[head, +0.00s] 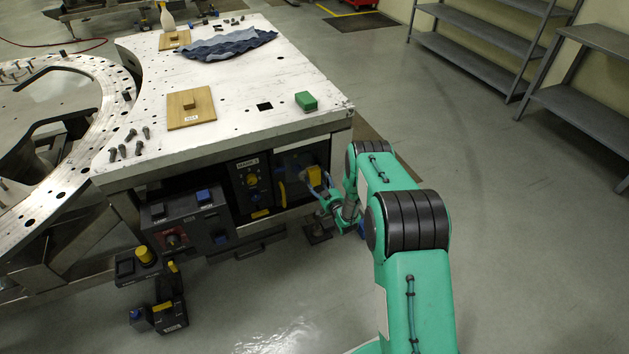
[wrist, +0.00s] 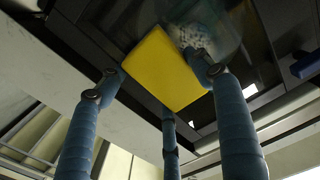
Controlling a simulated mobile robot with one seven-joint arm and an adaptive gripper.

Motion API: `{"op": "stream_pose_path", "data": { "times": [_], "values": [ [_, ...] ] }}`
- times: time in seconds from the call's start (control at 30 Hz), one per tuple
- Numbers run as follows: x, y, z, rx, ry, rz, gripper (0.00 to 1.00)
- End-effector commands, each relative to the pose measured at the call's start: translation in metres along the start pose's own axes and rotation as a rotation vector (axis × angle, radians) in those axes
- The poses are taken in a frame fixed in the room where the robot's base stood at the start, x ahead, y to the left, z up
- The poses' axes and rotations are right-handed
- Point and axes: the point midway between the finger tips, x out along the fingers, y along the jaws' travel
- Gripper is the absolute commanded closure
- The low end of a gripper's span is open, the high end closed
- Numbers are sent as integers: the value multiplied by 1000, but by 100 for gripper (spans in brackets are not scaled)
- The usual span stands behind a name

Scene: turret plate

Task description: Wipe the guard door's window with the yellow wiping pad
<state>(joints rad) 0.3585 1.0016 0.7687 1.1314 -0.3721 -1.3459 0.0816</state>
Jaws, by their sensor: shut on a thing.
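The yellow wiping pad (head: 314,175) is held in my gripper (head: 322,186) at the right end of the table's front face. In the wrist view the pad (wrist: 160,68) sits between the blue-wrapped fingers of my gripper (wrist: 158,84), which are shut on it. The guard door's window (head: 293,160) is a dark pane there, partly hidden by my gripper. In the wrist view the dark window (wrist: 250,38) lies behind the pad, with a whitish smudge (wrist: 196,38) beside the pad's upper right. I cannot tell whether the pad touches the pane.
A control panel (head: 252,182) and a dark switch box (head: 183,228) are left of the door. A yellow handle (head: 282,194) stands close to the gripper's left. The white tabletop (head: 240,100) holds a green block (head: 306,101), wooden plates, bolts and a blue cloth (head: 228,45).

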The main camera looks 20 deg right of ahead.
Motion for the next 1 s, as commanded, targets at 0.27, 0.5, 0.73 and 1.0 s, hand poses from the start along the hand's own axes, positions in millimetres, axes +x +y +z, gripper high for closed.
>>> {"op": "stream_pose_path", "data": {
  "times": [0.27,0.5,0.73,1.0],
  "values": [
    [2,6,-2,0,2,0,66],
    [2,6,-3,-1,4,1,66],
    [1,6,-14,-1,5,1,66],
    [0,6,-17,0,3,0,66]
  ]
}}
